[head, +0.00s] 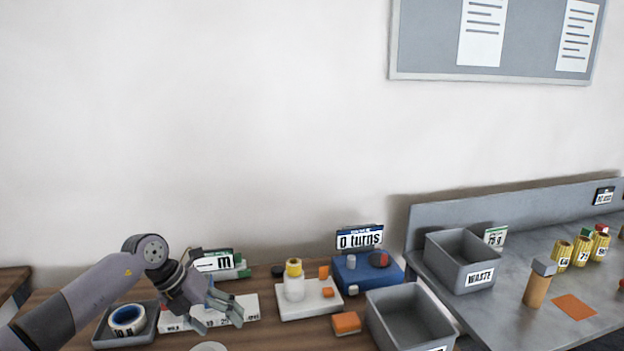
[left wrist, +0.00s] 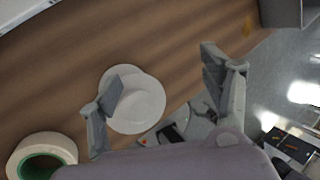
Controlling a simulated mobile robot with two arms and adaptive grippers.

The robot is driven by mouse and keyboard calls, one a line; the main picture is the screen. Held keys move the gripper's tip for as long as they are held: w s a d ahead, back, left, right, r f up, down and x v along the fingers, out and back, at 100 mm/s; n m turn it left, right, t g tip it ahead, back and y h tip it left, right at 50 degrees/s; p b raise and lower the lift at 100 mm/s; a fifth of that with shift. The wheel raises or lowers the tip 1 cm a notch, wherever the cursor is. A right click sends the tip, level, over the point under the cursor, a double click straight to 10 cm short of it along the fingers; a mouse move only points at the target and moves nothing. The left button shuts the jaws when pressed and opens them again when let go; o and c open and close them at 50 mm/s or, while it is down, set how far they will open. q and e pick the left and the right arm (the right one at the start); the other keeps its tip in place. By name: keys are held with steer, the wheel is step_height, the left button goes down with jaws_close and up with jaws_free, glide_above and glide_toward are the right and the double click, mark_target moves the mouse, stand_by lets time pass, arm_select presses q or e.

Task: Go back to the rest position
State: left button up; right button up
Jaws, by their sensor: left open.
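My left gripper (head: 218,314) hangs above the front left part of the wooden table (head: 262,340) in the head view. Its fingers are spread and hold nothing. In the left wrist view the open fingers (left wrist: 168,98) stand on either side of a white round dish-like piece (left wrist: 140,100), which lies below them on the wood. The same white piece (head: 209,347) shows at the bottom edge of the head view, cut off. My right gripper is not in either view.
A tray (head: 146,336) with a tape roll (head: 127,319) is left of the gripper. Behind and right stand a white base with a bottle (head: 295,285), a blue device (head: 366,272), an orange block (head: 345,323) and a grey bin (head: 410,318). A WASTE bin (head: 461,260) stands farther right.

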arm_select(q)
steer(key=s+d+h, duration=0.2)
steer(key=d+h, duration=0.2)
steer(key=d, duration=0.8)
steer(key=s+d+r+n+t+h, duration=0.2)
steer(key=d+r+n+t+h, duration=0.55)
steer(key=r+n+t, duration=0.3)
steer(key=s+a+f+n+t+y, duration=0.1)
steer(key=s+a+f+n+y, duration=0.3)
steer(key=a+f+n+y, duration=0.45)
steer(key=s+a+f+n+t+y, duration=0.1)
steer(key=s+a+f+n+y, duration=0.4)
steer(key=a+n+y, duration=0.5)
steer(key=s+f+n+g+h, duration=0.15)
steer(key=s+f+g, duration=0.25)
steer(key=s, duration=0.4)
steer(key=s+a+f+n+g, duration=0.1)
steer(key=s+f+n+g, duration=0.15)
steer(key=s+f, duration=0.35)
steer(key=s+f+n+g, duration=0.1)
steer(key=s+f+g, duration=0.25)
steer(key=s, duration=0.55)
step_height(320, 180, down, 26)
steer(key=s+g, duration=0.2)
steer(key=s+a+f+g, duration=0.1)
steer(key=s+a+f, duration=0.2)
steer(key=s+f, duration=1.3)
steer(key=shift+s+m, duration=0.15)
steer(key=shift+m, duration=0.15)
